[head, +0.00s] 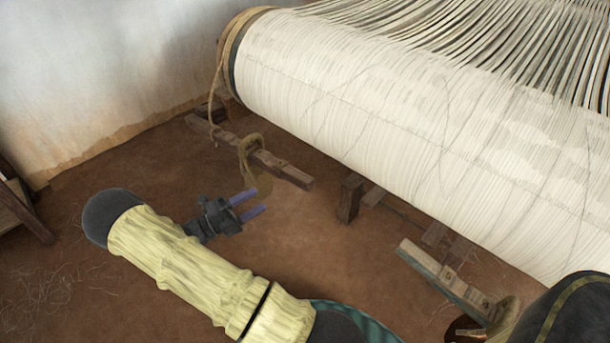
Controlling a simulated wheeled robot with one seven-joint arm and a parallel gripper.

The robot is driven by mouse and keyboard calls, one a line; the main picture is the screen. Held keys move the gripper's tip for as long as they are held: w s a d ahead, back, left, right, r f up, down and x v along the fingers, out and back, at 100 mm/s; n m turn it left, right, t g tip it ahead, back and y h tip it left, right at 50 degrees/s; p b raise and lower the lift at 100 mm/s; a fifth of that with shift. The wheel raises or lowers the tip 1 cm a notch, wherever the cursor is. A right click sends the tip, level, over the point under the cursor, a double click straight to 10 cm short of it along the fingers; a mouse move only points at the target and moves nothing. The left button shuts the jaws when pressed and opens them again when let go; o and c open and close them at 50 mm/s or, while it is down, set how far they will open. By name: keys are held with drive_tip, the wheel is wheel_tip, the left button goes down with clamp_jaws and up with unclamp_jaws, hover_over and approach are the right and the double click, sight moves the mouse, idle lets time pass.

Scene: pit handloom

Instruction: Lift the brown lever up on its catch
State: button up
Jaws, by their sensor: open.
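The brown lever (285,170) is a long wooden bar low above the earth floor, left of the big warp roll. It slopes down from the back left to its near right end. A tan rope loop (250,143) goes around its middle, with a tan piece hanging below the bar. My gripper (260,201) is open, with two bluish fingers pointing right. In the picture its fingertips are just below the bar and beside the hanging tan piece. I cannot tell whether they touch. I cannot make out the catch clearly.
The white warp roll (400,120) fills the upper right, with a rope (218,75) hanging from its left end. A short post (350,198) stands right of the lever. Another wooden bar (447,281) lies lower right. Floor on the left is mostly clear.

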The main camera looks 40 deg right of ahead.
drive_tip(key=x, duration=1.6)
drive_tip(key=shift+b, duration=0.45)
drive_tip(key=shift+d, duration=0.1)
drive_tip(key=shift+c, duration=0.4)
